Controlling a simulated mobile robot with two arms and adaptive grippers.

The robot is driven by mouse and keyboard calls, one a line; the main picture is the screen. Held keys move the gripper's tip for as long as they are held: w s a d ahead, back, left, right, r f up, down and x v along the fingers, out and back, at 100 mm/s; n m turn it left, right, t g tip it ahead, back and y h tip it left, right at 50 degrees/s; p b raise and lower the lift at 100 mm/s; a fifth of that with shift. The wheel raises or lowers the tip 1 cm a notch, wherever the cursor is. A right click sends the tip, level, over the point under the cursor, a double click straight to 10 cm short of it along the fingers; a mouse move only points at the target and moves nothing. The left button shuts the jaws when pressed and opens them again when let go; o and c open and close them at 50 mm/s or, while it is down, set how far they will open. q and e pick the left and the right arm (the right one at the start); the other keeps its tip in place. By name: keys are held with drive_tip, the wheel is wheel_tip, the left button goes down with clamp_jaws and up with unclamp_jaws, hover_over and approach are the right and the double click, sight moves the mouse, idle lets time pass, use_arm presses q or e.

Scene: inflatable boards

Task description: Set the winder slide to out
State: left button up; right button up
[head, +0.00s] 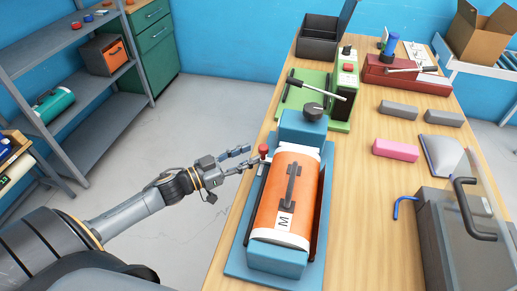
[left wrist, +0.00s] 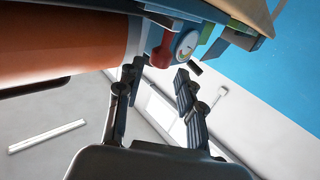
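The winder (head: 302,120) is a blue frame on the wooden table, holding an orange roll (head: 276,200) with a black handle and a label marked "M". A red knob (head: 263,149) sticks up at its left side near the far end; I take it to be the slide's knob. The knob also shows in the left wrist view (left wrist: 162,50), beside a round white dial (left wrist: 187,43). My left gripper (head: 249,156) is at the table's left edge, close to the knob. Its fingers are apart, with the knob beyond the gap between the tips (left wrist: 156,72); contact cannot be told. My right gripper is not in view.
A green press (head: 312,108) with a lever stands behind the winder, and a red device (head: 392,73) is farther back. Grey blocks (head: 398,109) and a pink block (head: 395,150) lie right. A grey machine (head: 455,235) stands front right. Floor left of the table is clear.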

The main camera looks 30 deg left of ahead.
use_arm(q)
drive_tip(key=shift+x, duration=2.15)
clamp_jaws()
